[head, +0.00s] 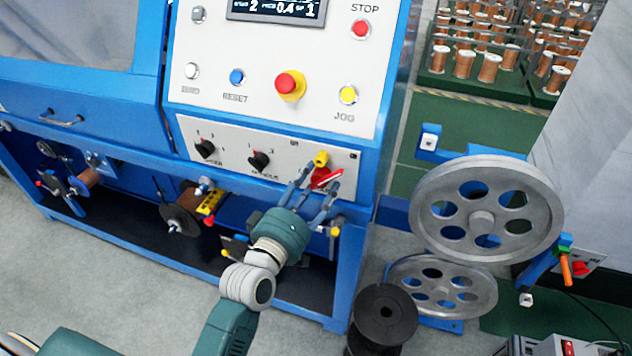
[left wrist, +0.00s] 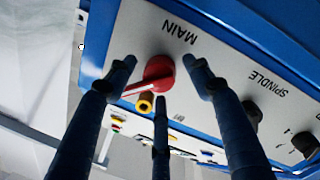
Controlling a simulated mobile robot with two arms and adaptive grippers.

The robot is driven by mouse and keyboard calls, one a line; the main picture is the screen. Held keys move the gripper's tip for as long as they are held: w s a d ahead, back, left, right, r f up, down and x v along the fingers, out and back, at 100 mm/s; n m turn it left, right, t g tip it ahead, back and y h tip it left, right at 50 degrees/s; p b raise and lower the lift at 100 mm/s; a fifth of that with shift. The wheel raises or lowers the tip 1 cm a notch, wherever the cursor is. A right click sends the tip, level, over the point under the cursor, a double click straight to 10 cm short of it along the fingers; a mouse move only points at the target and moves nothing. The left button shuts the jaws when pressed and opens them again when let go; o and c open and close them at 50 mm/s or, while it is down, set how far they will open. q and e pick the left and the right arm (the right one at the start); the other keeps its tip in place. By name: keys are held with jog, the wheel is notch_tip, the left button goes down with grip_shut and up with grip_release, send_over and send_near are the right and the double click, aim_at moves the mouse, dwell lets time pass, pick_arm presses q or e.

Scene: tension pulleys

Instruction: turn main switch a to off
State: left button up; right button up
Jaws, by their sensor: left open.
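The main switch is a red rotary handle (head: 327,177) at the right end of the white lower panel. In the left wrist view the red switch (left wrist: 158,74) sits beside the label MAIN, with a small yellow part (left wrist: 145,103) next to it. My left gripper (head: 318,182) is open, its fingers reaching toward the panel around the red handle. In the left wrist view the finger tips of my left gripper (left wrist: 160,72) stand on both sides of the handle, with another finger below. I cannot tell whether any finger touches it. My right gripper is not in view.
Two black rotary knobs (head: 259,160) sit left of the switch on the same panel. Above are a red mushroom button (head: 289,85), a yellow jog button (head: 348,95) and a blue reset button (head: 237,76). A grey pulley (head: 432,213) stands at the right.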

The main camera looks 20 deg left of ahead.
pick_arm(q)
jog(key=shift+w, duration=0.25)
grip_shut()
